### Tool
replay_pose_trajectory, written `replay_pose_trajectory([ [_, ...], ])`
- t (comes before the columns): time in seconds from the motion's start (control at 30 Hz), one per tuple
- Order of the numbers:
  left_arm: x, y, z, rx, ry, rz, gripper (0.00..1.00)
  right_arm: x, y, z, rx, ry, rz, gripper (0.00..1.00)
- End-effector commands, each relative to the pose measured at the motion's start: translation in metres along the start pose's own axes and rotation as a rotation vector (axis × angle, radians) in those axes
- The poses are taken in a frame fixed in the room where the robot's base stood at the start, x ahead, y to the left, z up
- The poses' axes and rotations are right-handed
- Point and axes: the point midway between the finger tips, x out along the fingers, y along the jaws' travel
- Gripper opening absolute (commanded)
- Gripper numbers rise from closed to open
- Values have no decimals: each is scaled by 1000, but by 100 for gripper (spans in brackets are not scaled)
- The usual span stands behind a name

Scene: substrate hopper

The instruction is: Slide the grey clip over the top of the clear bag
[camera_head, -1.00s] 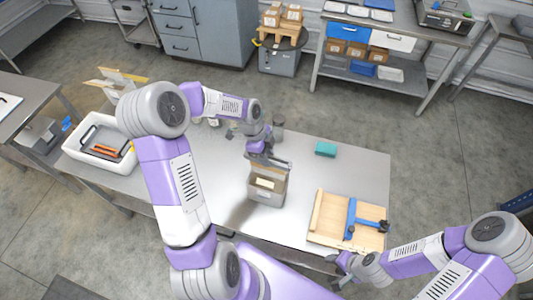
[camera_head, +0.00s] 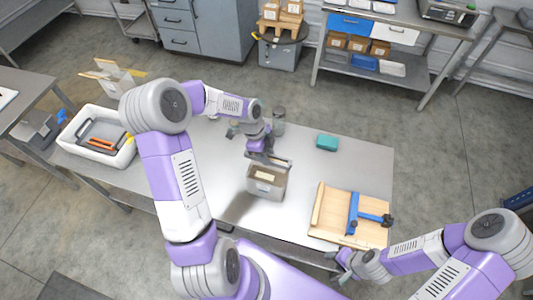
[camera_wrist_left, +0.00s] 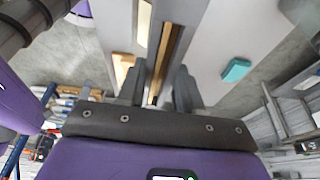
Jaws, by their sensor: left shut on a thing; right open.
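The clear bag (camera_head: 266,188) stands upright near the middle of the steel table, looking greyish, with a pale patch near its top. My left gripper (camera_head: 262,155) is shut on the grey clip (camera_head: 284,162), a long thin bar just above or at the bag's top edge. I cannot tell whether the clip touches the bag. In the left wrist view the left fingers (camera_wrist_left: 160,88) point at a long narrow brown and dark strip; what it belongs to is unclear. My right gripper (camera_head: 342,264) is open and empty by the table's front edge.
A wooden board (camera_head: 335,212) with a blue clamp (camera_head: 353,208) lies at the table's right. A teal block (camera_head: 327,142) sits behind it. A white tray (camera_head: 125,158) with dark and orange items is at the left. The table between bag and board is clear.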

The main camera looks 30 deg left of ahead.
Motion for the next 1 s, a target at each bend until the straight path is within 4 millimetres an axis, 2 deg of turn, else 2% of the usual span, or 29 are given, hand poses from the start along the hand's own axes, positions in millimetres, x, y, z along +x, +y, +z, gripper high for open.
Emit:
replay_pose_trajectory([
  [0.33,0,0,1,0,0,0,5,0,0,0,0,0,0,46],
  [0.37,0,0,1,0,0,0,38,0,0,0,0,0,0,46],
  [0.53,0,0,1,0,0,0,64,0,0,0,0,0,0,46],
  [0.73,0,0,1,0,0,0,64,0,0,0,0,0,0,46],
  [0.93,0,0,1,0,0,0,94,0,0,0,0,0,0,46],
  [1.0,0,0,1,0,0,0,94,0,0,0,0,0,0,46],
])
